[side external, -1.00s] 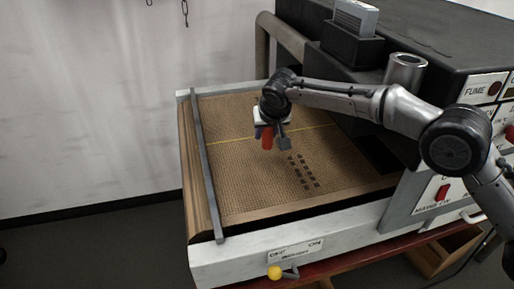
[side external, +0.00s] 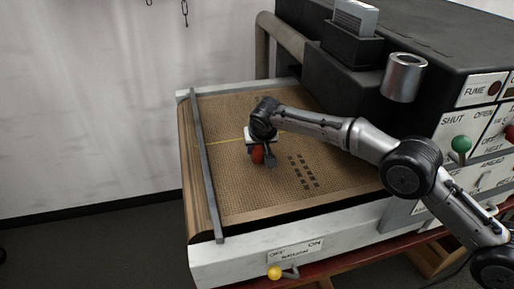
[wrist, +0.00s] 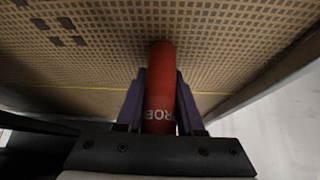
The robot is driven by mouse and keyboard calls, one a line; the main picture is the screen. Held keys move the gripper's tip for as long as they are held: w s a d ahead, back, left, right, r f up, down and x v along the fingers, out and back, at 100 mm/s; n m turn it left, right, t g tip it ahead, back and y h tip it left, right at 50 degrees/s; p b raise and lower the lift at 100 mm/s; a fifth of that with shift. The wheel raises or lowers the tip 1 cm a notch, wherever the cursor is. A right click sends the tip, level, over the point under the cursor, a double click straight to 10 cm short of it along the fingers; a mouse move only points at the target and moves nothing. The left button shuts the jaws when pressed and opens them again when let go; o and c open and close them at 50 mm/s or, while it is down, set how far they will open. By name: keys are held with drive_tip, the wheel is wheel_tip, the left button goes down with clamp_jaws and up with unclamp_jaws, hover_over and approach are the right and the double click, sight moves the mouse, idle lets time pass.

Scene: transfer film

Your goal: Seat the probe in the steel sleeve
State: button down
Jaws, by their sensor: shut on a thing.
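The probe (wrist: 160,84) is a red cylinder with white lettering, partly cut off from reading by my gripper's body. My gripper (wrist: 160,104) is shut on it, with a purple finger on each side. In the side external view my gripper (side external: 259,150) and the red probe (side external: 258,155) are over the left part of the brown mesh belt. Whether the probe touches the belt is unclear. The steel sleeve (side external: 404,80) is a shiny upright open-topped cylinder on the black machine's front edge, at the upper right, well away from the probe. It looks empty at the rim.
The mesh belt (side external: 240,195) carries small dark squares (side external: 302,172) and a yellow line. A grey bar (side external: 207,170) crosses its left end. The black machine housing (side external: 450,50) rises at the right, with a grey finned block (side external: 356,18) on top and a green knob (side external: 461,144) in front.

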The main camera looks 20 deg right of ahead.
drive_tip(key=shift+f, duration=0.1)
drive_tip(key=c, duration=0.5)
unclamp_jaws()
drive_tip(key=shift+r, duration=0.2)
drive_tip(key=v, duration=1)
drive_tip(key=shift+s+r, duration=0.25)
drive_tip(key=shift+o, duration=0.3)
drive_tip(key=shift+s+r, duration=0.35)
drive_tip(key=shift+r, duration=0.15)
